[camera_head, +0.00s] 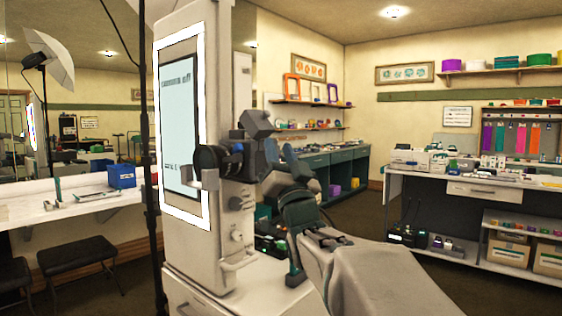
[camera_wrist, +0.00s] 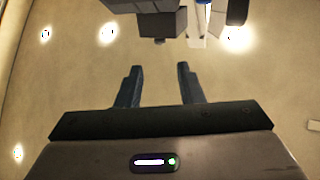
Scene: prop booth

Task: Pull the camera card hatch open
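A dark grey camera (camera_head: 256,127) with a black round lens sits at the side of the white booth machine (camera_head: 188,255). In the wrist view, dark blocky parts (camera_wrist: 160,22), probably the camera's underside, show beyond my fingertips at the top edge. I cannot make out the card hatch in either view. My gripper (camera_wrist: 157,72) is open, with its two fingers apart and nothing between them. A gap shows between the fingertips and the dark parts. In the head view my arm reaches up from the lower right towards the camera, and its dark parts blend with it.
The machine's lit screen (camera_head: 180,115) faces left. A black light stand (camera_head: 146,130) rises close to its left. A stool (camera_head: 80,262) stands by the left counter. A cluttered workbench (camera_head: 470,190) stands at the right, with dark open floor before it.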

